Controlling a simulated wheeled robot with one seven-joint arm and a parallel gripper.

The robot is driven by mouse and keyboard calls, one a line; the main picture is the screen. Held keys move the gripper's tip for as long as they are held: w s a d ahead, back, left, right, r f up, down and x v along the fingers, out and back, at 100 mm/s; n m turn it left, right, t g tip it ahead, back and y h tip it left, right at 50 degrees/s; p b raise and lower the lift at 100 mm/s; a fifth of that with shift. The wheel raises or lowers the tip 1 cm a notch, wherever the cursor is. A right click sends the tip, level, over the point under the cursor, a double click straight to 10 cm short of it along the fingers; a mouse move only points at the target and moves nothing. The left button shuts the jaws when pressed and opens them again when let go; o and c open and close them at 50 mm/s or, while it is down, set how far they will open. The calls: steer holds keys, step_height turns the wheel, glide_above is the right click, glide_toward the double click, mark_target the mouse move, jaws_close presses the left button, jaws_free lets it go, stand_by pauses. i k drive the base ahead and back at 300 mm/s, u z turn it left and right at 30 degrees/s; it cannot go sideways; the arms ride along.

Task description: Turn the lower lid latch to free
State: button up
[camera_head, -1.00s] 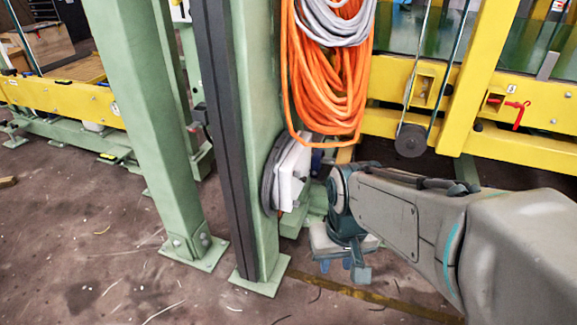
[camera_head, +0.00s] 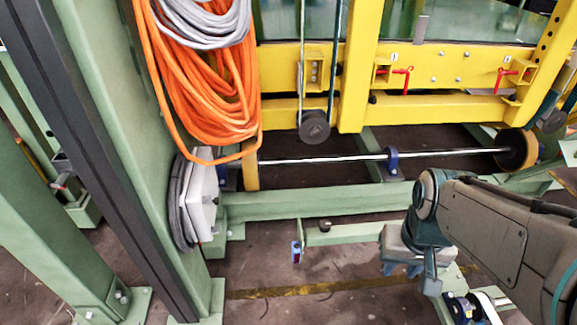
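My gripper (camera_head: 412,272) hangs at the end of my arm in the lower right of the head view, pointing down over the floor, in front of the green frame. Nothing shows in it, and its fingers are too small and partly hidden to tell their gap. Two red handles sit on the upper yellow beam: a left one (camera_head: 403,76) and a right one (camera_head: 504,74). Both are well behind and above my gripper, and nothing touches them. I cannot tell which part is the lower lid latch.
A green post (camera_head: 125,130) stands at left with an orange cable coil (camera_head: 205,85) and a white box (camera_head: 201,203). A low green beam (camera_head: 300,204) and a steel shaft (camera_head: 330,158) cross behind my gripper. Bare floor (camera_head: 280,310) lies at front.

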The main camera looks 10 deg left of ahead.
mark_target(215, 229)
steer(key=z, duration=0.3)
steer(key=k, duration=1.15)
steer(key=u, duration=1.65)
steer(key=i, duration=1)
